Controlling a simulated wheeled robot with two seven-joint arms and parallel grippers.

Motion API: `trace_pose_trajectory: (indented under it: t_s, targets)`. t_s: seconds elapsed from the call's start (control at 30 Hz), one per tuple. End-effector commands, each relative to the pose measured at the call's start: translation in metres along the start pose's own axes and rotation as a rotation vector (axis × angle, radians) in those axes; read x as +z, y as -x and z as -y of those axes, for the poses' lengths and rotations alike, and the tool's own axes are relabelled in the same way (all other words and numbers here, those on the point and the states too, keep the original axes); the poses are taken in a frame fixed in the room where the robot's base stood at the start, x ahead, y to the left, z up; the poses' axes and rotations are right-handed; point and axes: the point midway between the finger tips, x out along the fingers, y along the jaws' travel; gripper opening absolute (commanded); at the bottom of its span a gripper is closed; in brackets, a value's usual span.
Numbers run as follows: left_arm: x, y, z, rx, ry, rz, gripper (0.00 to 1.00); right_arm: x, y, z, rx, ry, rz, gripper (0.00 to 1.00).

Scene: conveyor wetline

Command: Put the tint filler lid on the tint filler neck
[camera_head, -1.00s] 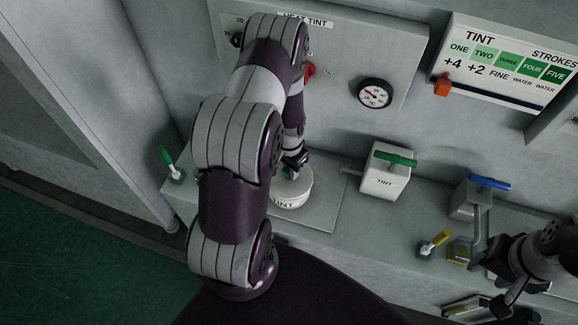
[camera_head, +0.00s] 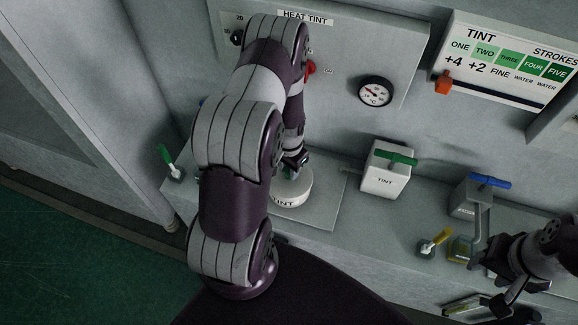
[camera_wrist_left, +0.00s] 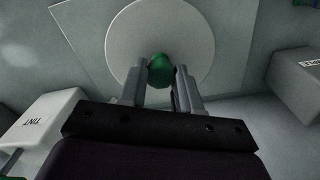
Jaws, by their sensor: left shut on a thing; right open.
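My left gripper (camera_head: 296,162) is shut on a green knob, which shows between its fingers in the left wrist view (camera_wrist_left: 160,68). Under the knob, that view shows a wide round white lid top (camera_wrist_left: 200,35). In the head view a round white vessel marked TINT (camera_head: 294,198) stands on a flat grey plate, right under my left gripper. My left arm hides much of its left side. I cannot tell whether the lid touches the neck beneath it. My right gripper (camera_head: 490,282) is open at the lower right, by the counter.
A white TINT box (camera_head: 384,182) with a green handle stands right of the plate (camera_head: 325,215). Further right are a blue-handled box (camera_head: 470,200) and a yellow-handled valve (camera_head: 434,243). A green lever (camera_head: 168,160) is at the left. A gauge panel (camera_head: 340,50) rises behind.

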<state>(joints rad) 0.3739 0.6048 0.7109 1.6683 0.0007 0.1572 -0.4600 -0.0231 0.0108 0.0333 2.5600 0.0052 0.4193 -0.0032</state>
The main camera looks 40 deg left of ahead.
Motion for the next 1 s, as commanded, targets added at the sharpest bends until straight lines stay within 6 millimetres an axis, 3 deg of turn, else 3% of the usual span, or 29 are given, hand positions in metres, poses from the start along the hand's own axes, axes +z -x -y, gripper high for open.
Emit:
trace_pose_trajectory:
  t_s: [0.1, 0.13, 0.2, 0.57, 1.0]
  targets:
    - [0.000, -0.003, 0.000, 0.000, 0.000, 0.000, 0.08, 0.000, -0.003, 0.000, 0.000, 0.000, 0.000, 0.49]
    - [0.000, -0.002, 0.000, 0.000, 0.000, 0.000, 0.42, 0.000, -0.002, 0.000, 0.000, 0.000, 0.000, 0.49]
    - [0.000, -0.002, 0.000, 0.000, 0.000, 0.000, 0.62, 0.000, -0.001, 0.000, 0.000, 0.000, 0.000, 0.49]
    - [-0.001, 0.005, 0.000, -0.001, 0.000, -0.001, 0.62, 0.000, -0.001, 0.000, 0.000, 0.000, 0.000, 0.49]
    - [-0.001, 0.106, 0.000, -0.002, 0.000, -0.004, 0.62, 0.000, 0.001, 0.000, 0.000, 0.000, 0.000, 0.49]
